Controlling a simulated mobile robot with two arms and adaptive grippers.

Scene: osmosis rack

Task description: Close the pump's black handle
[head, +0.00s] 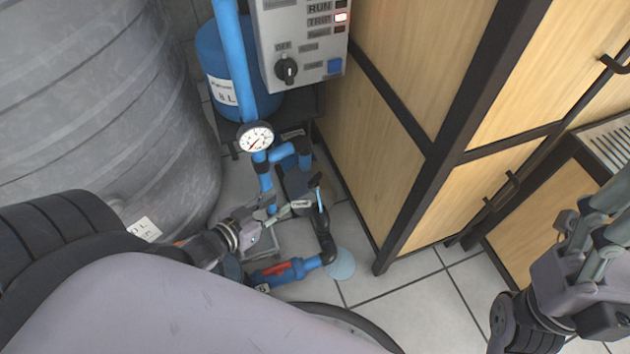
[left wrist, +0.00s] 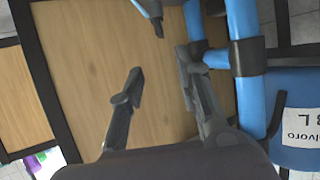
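A small black handle (head: 316,180) sits on a thin light-blue stem (head: 321,199) among the pump's pipes. My left gripper (head: 285,205) is open, with its fingers just left of that stem. In the left wrist view my left gripper (left wrist: 160,80) shows two separated fingers with nothing between them. A black-tipped part (left wrist: 154,20) shows ahead at the top of that view, apart from the fingers; it looks like the handle. My right gripper (head: 590,240) is at the right edge, partly cut off, and its opening is unclear.
A red handle (head: 277,269) lies along a lower blue pipe. A pressure gauge (head: 255,137), a control box (head: 300,45) and a blue tank (head: 215,65) stand behind. A grey ribbed tank (head: 100,90) bounds the left, wooden cabinets (head: 400,110) the right. Floor is open in front.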

